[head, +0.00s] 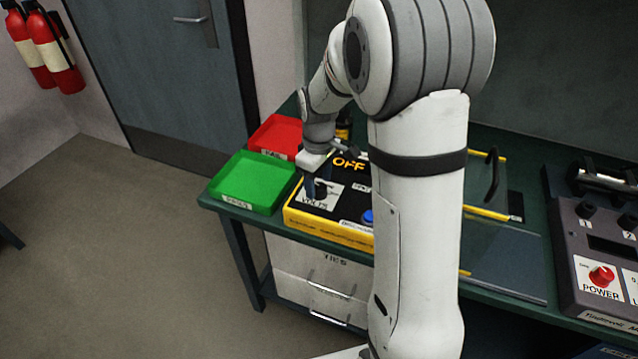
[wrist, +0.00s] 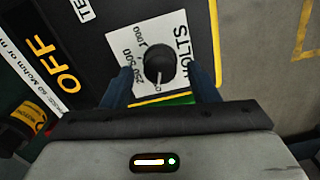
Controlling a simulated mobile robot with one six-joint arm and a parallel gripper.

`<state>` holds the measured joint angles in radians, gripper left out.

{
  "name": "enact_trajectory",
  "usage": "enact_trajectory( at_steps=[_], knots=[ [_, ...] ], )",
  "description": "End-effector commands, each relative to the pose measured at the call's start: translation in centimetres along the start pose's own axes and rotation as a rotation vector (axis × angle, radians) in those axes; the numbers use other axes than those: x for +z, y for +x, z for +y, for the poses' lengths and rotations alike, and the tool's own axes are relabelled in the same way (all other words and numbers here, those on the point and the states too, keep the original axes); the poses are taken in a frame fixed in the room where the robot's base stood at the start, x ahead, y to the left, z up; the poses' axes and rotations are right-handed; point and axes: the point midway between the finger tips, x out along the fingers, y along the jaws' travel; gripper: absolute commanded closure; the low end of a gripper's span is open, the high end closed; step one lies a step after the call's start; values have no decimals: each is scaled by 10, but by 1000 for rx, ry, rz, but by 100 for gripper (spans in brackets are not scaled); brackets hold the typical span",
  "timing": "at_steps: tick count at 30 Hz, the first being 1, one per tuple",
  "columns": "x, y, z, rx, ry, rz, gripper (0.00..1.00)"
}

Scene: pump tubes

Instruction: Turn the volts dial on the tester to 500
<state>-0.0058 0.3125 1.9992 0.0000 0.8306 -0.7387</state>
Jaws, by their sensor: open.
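The tester (head: 300,217) is a black and yellow box on the green bench, with "OFF" on its display. Its volts dial (wrist: 159,62) is a round black knob on a white plate marked VOLTS, 250, 500 and 1000. In the wrist view the dial's white mark points down the picture, away from the 500 label (wrist: 124,58). My gripper (head: 318,187) is over the dial from above. In the wrist view the open blue fingers (wrist: 160,76) stand on either side of the knob, with gaps visible. Whether the fingertips reach down beside it is unclear.
A green PASS tray (head: 243,205) stands left of the tester, and a red FAIL tray (head: 270,133) behind it. A grey power unit (head: 572,250) sits at the bench's right. My arm hides part of the tester in the head view.

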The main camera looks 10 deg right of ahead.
Motion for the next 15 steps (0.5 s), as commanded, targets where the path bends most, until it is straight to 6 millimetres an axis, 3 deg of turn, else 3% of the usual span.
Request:
enact_trajectory(
  at_steps=[4, 12, 15],
  knots=[
    [0, 11, 0, 0, 0, 0, 46],
    [0, 14, 0, 1, 0, 1, 46],
    [0, 14, -1, 1, 0, 1, 53]
  ],
)
